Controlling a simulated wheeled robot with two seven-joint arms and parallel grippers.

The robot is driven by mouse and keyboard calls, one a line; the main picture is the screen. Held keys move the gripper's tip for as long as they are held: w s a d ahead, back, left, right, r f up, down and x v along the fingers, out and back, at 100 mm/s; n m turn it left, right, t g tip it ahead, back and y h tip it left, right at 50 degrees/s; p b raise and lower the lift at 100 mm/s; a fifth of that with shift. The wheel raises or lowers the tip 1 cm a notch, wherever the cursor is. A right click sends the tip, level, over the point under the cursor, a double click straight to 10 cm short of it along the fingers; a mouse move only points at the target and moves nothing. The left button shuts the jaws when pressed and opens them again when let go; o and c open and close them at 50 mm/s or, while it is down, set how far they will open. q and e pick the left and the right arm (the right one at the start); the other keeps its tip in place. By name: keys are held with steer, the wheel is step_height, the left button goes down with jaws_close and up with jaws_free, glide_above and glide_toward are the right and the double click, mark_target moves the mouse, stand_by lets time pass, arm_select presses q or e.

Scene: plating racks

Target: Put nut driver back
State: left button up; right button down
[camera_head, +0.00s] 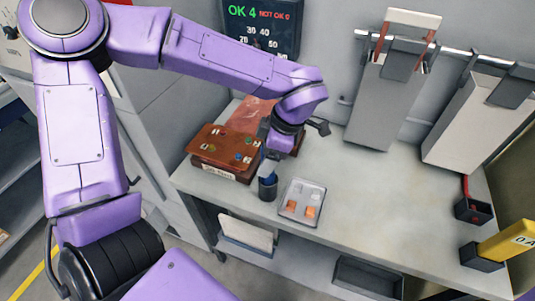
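My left arm reaches in from the left across the bench. Its gripper (269,168) points down at the mouth of a small dark blue cup (268,189) on the bench. The fingers are small and partly hidden by the wrist, so I cannot tell whether they are open or shut. I cannot clearly make out a nut driver; any part of it in the gripper or cup is hidden or too small to tell. My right gripper is not in view.
A red-brown box (218,151) with small coloured parts stands left of the cup. A grey tray (286,207) with orange pieces lies to its right. Grey panels (380,112) hang from a rail behind. Dark holders (474,211) stand at the right. The bench middle is clear.

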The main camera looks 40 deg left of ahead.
arm_select(q)
steer(key=v, duration=1.2)
steer(key=shift+d, duration=0.15)
steer(key=shift+r, duration=0.15)
